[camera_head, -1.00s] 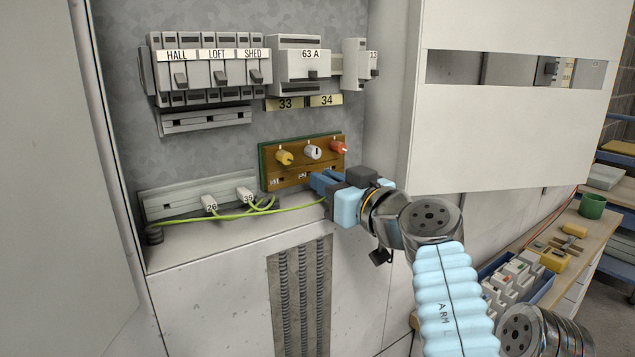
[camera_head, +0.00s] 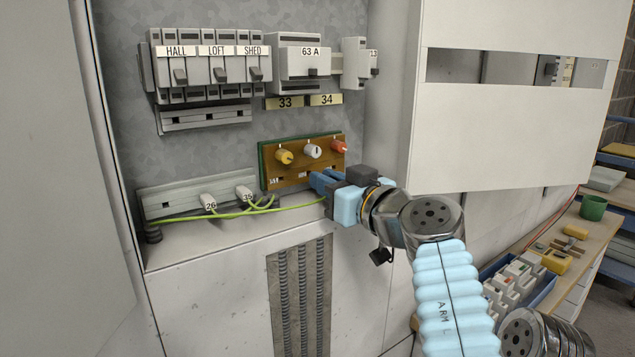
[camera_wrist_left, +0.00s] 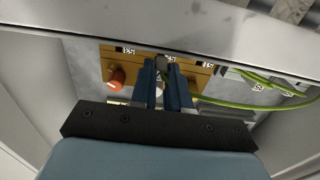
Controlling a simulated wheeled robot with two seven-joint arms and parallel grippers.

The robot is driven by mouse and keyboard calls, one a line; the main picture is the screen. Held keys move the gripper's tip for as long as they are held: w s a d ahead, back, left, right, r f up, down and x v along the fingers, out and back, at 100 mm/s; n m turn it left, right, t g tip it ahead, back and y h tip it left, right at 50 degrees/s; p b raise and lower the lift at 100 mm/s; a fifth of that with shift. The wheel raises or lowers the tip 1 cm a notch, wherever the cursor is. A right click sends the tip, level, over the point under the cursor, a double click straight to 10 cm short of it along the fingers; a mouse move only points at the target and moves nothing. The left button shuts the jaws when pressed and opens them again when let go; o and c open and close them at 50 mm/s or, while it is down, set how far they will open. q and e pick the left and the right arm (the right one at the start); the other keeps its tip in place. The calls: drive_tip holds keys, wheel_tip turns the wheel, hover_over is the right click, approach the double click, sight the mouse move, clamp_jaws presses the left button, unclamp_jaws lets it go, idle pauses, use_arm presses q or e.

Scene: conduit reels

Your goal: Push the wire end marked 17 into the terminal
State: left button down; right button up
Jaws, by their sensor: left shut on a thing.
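My left gripper (camera_head: 318,181) reaches in from the right, its blue fingers at the lower edge of a brown terminal board (camera_head: 283,177) with yellow, white and orange knobs. In the left wrist view the fingers (camera_wrist_left: 162,68) are shut on a small grey wire end (camera_wrist_left: 161,63), in front of the board (camera_wrist_left: 112,63). A green-yellow wire (camera_head: 290,207) runs from the left to the gripper. The number on the held end cannot be read. The fingers hide its tip, so I cannot tell whether it is inside a terminal. My right gripper is not in view.
White wire ends marked 26 (camera_head: 209,202) and 25 (camera_head: 244,193) stand at a grey rail left of the board. Breakers (camera_head: 208,68) are above. A white panel (camera_head: 510,120) is on the right.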

use_arm(q)
drive_tip(key=shift+w+a, duration=0.35)
drive_tip(key=shift+w, duration=0.15)
idle(0.8)
drive_tip(key=c, duration=1)
unclamp_jaws()
drive_tip(key=shift+c, duration=0.2)
